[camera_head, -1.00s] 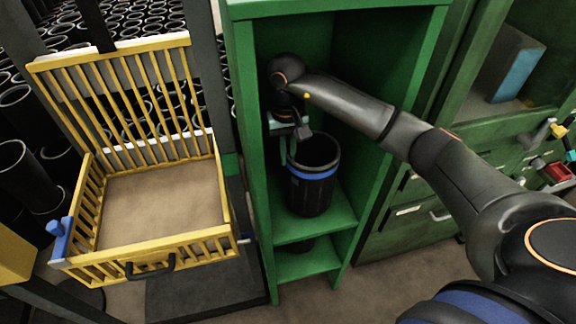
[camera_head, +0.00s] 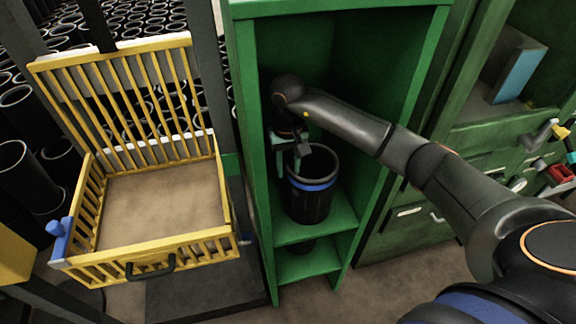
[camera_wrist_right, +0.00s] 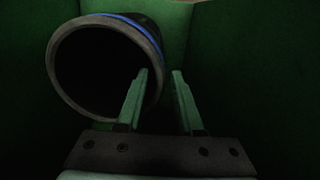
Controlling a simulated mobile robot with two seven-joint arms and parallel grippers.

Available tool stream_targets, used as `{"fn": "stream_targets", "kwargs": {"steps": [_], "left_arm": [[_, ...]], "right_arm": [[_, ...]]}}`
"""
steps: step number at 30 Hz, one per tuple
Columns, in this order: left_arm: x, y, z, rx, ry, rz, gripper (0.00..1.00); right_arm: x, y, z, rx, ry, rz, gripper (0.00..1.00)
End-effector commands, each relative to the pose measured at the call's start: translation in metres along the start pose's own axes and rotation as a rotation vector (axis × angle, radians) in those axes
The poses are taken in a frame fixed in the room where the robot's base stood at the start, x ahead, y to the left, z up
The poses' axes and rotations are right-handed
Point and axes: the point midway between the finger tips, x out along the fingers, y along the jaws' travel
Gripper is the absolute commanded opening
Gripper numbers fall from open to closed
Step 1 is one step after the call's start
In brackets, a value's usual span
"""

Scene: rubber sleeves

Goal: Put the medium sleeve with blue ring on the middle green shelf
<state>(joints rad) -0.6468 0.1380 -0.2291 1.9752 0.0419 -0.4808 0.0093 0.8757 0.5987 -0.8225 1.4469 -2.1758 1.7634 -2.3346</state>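The black medium sleeve with the blue ring (camera_head: 312,203) stands upright on the middle green shelf (camera_head: 332,228). In the right wrist view the sleeve (camera_wrist_right: 150,27) fills the upper left, with its dark opening facing the camera. My right gripper (camera_head: 288,168) is at the sleeve's upper left rim. In the wrist view its two fingers (camera_wrist_right: 160,72) are apart, the left one overlapping the opening and the right one outside the rim. No grip on the wall shows. My left gripper is not in view.
The green shelf's side walls (camera_head: 247,150) stand close around my right arm. A lower shelf (camera_head: 310,266) holds a dark thing, mostly hidden. A yellow slatted crate (camera_head: 150,250) stands left, with many black sleeves behind it. Green drawers (camera_head: 415,225) stand right.

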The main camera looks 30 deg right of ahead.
Motion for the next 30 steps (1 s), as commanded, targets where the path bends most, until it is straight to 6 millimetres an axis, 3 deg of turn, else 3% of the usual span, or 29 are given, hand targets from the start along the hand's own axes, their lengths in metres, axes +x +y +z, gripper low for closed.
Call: {"fn": "stream_targets", "kwargs": {"steps": [11,19,24,30], "left_arm": [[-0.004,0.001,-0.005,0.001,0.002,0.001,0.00],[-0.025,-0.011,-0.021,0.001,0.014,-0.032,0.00],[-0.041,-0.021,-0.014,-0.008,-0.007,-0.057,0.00],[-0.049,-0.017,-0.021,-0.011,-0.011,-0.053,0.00]], "right_arm": [[-0.006,0.000,0.000,0.000,-0.001,0.000,0.40],[-0.063,0.001,-0.001,-0.001,0.003,0.001,0.40],[-0.097,0.000,-0.001,0.000,0.002,0.001,0.40],[-0.119,0.000,0.000,0.000,-0.001,0.001,0.40]]}}
